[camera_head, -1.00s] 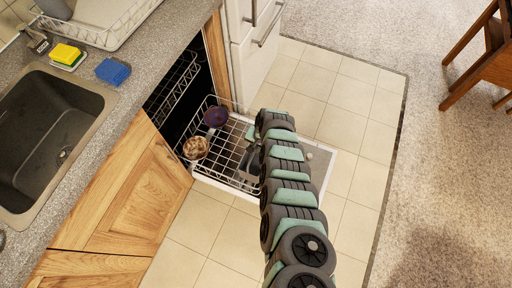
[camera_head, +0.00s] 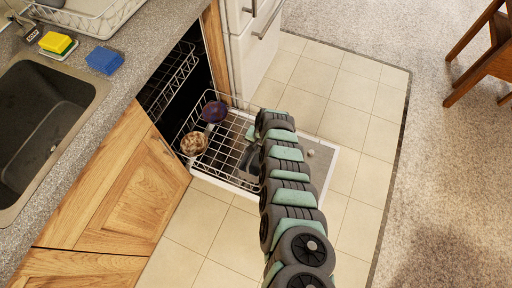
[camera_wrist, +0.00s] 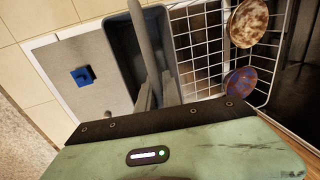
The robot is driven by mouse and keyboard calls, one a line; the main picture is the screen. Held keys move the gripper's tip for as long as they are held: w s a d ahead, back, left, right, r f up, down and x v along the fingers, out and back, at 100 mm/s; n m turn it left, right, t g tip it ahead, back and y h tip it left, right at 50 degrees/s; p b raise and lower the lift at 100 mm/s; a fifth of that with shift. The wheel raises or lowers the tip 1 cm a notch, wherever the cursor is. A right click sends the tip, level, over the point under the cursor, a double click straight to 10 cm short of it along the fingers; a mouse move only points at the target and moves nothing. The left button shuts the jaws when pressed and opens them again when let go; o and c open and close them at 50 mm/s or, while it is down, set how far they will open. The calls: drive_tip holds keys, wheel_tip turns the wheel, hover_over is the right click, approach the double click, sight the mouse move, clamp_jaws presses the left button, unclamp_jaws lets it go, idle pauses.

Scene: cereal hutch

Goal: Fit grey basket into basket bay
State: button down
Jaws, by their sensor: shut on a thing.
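The grey basket (camera_wrist: 119,62) is a dark grey open bin with a lighter upright bar along its middle. In the head view the basket (camera_head: 250,158) is partly hidden by my arm. My gripper (camera_wrist: 158,96) is shut on the basket, apparently at the middle bar. The basket is over the pulled-out dishwasher, beside the white wire rack (camera_wrist: 199,36); whether it touches the rack or hangs above it I cannot tell. The basket bay is not clearly distinguishable.
A brown patterned dish (camera_head: 193,143) and a purple dish (camera_head: 214,111) stand in the rack. The open dishwasher door (camera_head: 318,165) lies below, with a blue piece (camera_wrist: 82,76) on it. Wooden cabinets (camera_head: 130,195) and the counter border the left; tiled floor is clear.

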drive_tip(key=shift+f+b, duration=3.95)
drive_tip(key=shift+f, duration=0.85)
drive_tip(key=c, duration=1.4)
unclamp_jaws()
drive_tip(key=shift+c, duration=0.2)
wheel_tip(320, 180, up, 11)
drive_tip(key=d+p, duration=0.2)
drive_tip(key=p, duration=0.5)
drive_tip(key=shift+s+f, duration=0.2)
drive_tip(key=shift+s, duration=0.25)
